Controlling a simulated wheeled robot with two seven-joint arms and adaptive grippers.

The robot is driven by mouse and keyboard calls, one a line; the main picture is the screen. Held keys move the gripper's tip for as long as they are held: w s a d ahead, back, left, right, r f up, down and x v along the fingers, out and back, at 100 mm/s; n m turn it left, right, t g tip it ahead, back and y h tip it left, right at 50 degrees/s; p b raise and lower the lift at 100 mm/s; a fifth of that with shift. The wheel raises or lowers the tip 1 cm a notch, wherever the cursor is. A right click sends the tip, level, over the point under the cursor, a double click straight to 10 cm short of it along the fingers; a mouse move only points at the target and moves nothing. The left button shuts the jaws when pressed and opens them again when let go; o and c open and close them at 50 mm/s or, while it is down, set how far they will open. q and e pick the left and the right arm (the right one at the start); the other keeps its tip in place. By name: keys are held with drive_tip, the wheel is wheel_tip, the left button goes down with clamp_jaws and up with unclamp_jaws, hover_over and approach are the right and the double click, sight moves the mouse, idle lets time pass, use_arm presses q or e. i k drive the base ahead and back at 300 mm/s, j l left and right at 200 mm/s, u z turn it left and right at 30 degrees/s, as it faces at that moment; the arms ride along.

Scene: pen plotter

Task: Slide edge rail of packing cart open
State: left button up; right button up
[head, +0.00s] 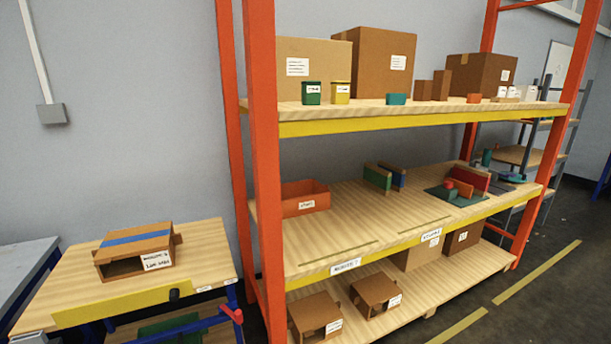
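A small wooden-topped table with a blue frame, which looks like the packing cart (207,262), stands at the lower left. A yellow edge rail (110,308) runs along its front edge, with a black knob (174,295) near the rail's right end. I cannot tell from this view whether the rail has slid at all. An open-fronted cardboard box (160,243) with blue tape and a white label sits on the cart top.
A tall orange-post rack (262,150) stands just right of the cart, its shelves holding boxes, bins and coloured blocks. A red piece (232,314) sticks out at the cart's right corner. A grey-topped table (22,268) is at the far left. Floor is clear at right.

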sight(78, 314)
drive_tip(key=u, duration=1.45)
